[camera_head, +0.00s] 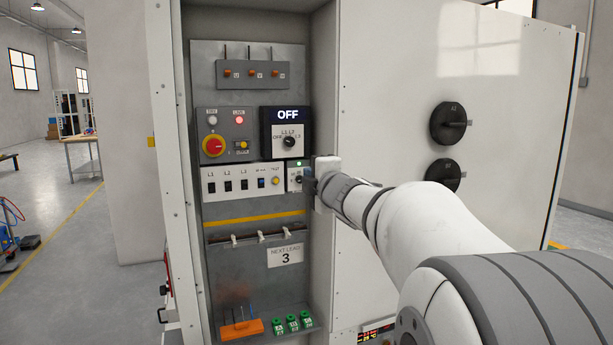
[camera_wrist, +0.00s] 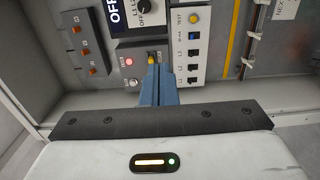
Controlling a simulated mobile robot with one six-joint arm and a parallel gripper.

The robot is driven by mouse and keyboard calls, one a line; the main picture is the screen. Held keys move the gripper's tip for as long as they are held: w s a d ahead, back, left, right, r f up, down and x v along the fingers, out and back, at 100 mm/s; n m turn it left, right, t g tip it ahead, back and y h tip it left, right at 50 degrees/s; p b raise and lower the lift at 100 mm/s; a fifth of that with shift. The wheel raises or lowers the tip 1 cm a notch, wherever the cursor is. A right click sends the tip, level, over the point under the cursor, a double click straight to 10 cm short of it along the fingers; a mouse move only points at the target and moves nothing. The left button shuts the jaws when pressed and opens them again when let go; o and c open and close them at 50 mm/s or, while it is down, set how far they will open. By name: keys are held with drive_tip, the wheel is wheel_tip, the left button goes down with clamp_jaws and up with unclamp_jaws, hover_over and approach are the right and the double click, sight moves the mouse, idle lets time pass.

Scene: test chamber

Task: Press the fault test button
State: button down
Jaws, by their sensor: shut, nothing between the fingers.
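A yellow button (camera_head: 276,181) sits at the right of a white switch strip (camera_head: 220,196) in the open cabinet, beside a small blue one. In the wrist view the yellow button (camera_wrist: 193,19) is marked TEST; I take it as the fault test button. My gripper (camera_head: 309,186) is in front of the panels, to the right of the button in the head view. In the wrist view its blue fingers (camera_wrist: 154,72) are together and empty, overlapping the grey panel near a yellow knob (camera_wrist: 152,60). I cannot tell whether they touch anything.
A red emergency knob (camera_head: 213,146) and lit red lamp (camera_head: 239,120) are on the grey panel. A black unit reading OFF (camera_head: 288,115) has a rotary switch. An orange-handled item (camera_head: 242,328) and green blocks (camera_head: 293,323) lie on the cabinet floor. Cabinet side walls border the opening.

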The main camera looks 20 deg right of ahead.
idle(0.4)
drive_tip(key=s+a+f+m+g, duration=0.4)
drive_tip(key=s+f+m+g, duration=0.1)
drive_tip(key=s+f, duration=0.4)
drive_tip(key=s+a+f+m+g, duration=0.4)
drive_tip(key=s+f+m, duration=0.3)
drive_tip(key=s+f, duration=0.3)
drive_tip(key=s+a+f+m+g, duration=0.3)
drive_tip(key=s+f+m+g, duration=0.2)
drive_tip(key=s+f, duration=0.4)
drive_tip(key=s+m, duration=0.1)
drive_tip(key=s, duration=0.3)
drive_tip(key=shift+s+a+f+g, duration=0.2)
drive_tip(key=shift+a+f+g, duration=0.1)
drive_tip(key=shift+a+g, duration=0.1)
